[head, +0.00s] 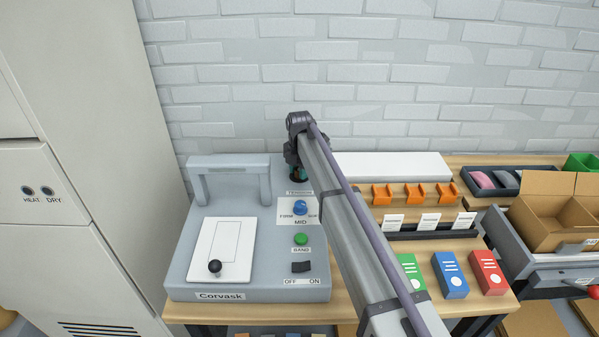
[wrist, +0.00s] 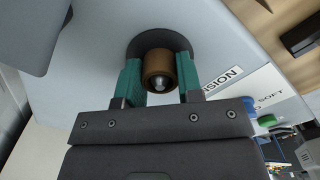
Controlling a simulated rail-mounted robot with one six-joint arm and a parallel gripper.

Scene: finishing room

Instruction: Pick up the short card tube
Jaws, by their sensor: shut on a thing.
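The short card tube (wrist: 157,64) is a brown ring between the two teal fingers of my gripper (wrist: 160,84) in the wrist view. My gripper is shut on it. A shiny metal tip shows inside the tube's opening, and a dark round base (wrist: 142,46) lies behind the tube on the grey machine. I cannot tell whether the tube touches that base. In the head view my gripper (head: 297,172) is at the back right of the grey machine (head: 255,225), behind the tension dial (head: 300,207). The tube is hidden there.
The machine has a raised grey handle (head: 229,165) and a white plate with a black knob (head: 215,267). To the right are orange holders (head: 414,195), green, blue and red boxes (head: 455,275), and an open cardboard box (head: 555,210). A tall pale cabinet (head: 80,150) stands at left.

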